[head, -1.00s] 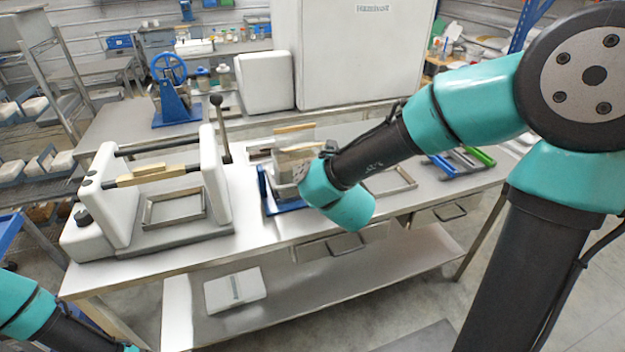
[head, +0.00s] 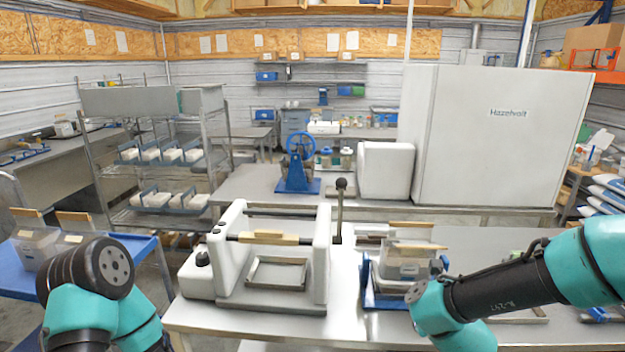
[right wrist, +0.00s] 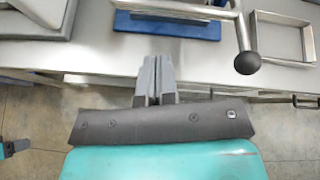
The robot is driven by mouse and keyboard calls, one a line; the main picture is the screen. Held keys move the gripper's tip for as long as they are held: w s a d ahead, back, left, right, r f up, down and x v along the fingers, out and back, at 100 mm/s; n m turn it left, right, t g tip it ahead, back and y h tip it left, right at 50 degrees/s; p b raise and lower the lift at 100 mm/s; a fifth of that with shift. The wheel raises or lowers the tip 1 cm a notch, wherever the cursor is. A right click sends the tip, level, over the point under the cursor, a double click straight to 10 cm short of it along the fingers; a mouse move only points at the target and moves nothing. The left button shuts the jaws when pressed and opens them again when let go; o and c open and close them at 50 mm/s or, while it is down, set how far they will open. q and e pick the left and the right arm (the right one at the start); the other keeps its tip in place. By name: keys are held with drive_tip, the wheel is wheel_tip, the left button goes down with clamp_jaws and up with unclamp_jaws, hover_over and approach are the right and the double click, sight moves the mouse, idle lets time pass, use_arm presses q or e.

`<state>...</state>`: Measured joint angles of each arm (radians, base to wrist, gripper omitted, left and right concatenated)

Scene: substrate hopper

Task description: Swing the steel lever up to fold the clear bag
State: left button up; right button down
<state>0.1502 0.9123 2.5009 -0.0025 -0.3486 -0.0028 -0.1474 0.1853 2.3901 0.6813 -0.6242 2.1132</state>
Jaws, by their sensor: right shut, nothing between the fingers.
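The clear bag (head: 408,268) stands upright in a blue-based fixture (head: 370,299) on the steel bench, with a wooden strip across its top. The steel lever (right wrist: 238,28) shows in the right wrist view as a metal bar ending in a black ball knob, lying low over the blue base's near edge. My right gripper (right wrist: 155,80) is shut and empty, in front of the base and to the left of the knob, apart from the lever. In the head view my right wrist hides its fingers. My left arm is at the lower left; its gripper is not visible.
A white machine (head: 320,255) with its own black-knobbed lever (head: 340,190) stands left of the fixture. An empty metal frame (right wrist: 285,38) lies to the right. A blue hand-wheel device (head: 299,170) and a white cabinet (head: 480,130) stand behind.

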wheel_tip(320, 180, down, 19)
drive_tip(key=s+a+n+g+y, duration=0.25)
drive_tip(key=n+g, duration=0.25)
drive_tip(key=n, duration=1.1)
drive_tip(key=s+a+f+n+g+y, duration=0.2)
drive_tip(key=s+f+n+g, duration=0.4)
drive_tip(key=s+f+n, duration=0.6)
wheel_tip(320, 180, down, 4)
drive_tip(key=n, duration=0.4)
drive_tip(key=shift+a+f, duration=0.15)
drive_tip(key=shift+a, duration=0.25)
drive_tip(key=c, duration=1.8)
unclamp_jaws()
